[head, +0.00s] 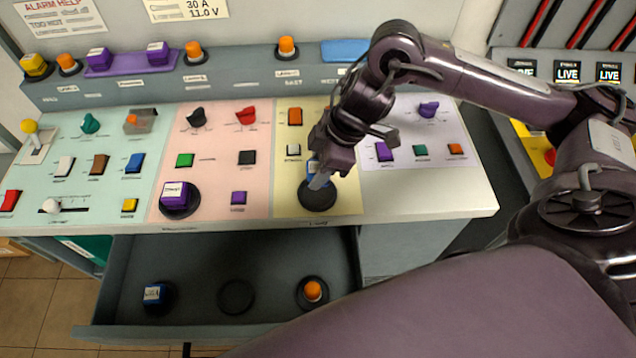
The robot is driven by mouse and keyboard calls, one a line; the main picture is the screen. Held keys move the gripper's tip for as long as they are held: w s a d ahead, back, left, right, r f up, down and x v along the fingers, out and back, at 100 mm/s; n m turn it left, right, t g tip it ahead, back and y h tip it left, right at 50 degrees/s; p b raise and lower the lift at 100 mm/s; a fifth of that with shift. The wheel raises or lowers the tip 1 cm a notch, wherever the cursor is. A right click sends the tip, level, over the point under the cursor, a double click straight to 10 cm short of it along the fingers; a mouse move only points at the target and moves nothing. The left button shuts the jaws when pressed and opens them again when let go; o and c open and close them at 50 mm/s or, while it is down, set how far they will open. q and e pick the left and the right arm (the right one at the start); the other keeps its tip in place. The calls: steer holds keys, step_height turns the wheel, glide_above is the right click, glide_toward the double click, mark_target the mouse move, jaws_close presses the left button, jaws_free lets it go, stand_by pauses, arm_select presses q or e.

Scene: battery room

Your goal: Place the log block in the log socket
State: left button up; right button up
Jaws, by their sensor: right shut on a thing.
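My right gripper (318,181) is over the yellow panel and is shut on a small blue block (312,167), which the fingers mostly hide. The block is at a round black socket (318,203) near the front edge of the panel. I cannot tell whether it is seated or just above the socket. A label sits on the panel edge below the socket, too small to read for certain. My left gripper is not in view.
A purple block (174,193) sits in a similar socket on the pink panel. Switches (383,151) stand right of my gripper.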

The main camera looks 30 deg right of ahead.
mark_target(318, 194)
steer(key=shift+f, duration=2.65)
steer(key=shift+f, duration=0.15)
steer(key=o, duration=1)
steer(key=shift+c, duration=0.2)
steer(key=shift+w+r, duration=0.1)
steer(key=shift+r, duration=0.25)
steer(key=v, duration=1.1)
steer(key=shift+s+r+b, duration=0.2)
steer(key=shift+r+b, duration=0.1)
steer(key=shift+d, duration=0.15)
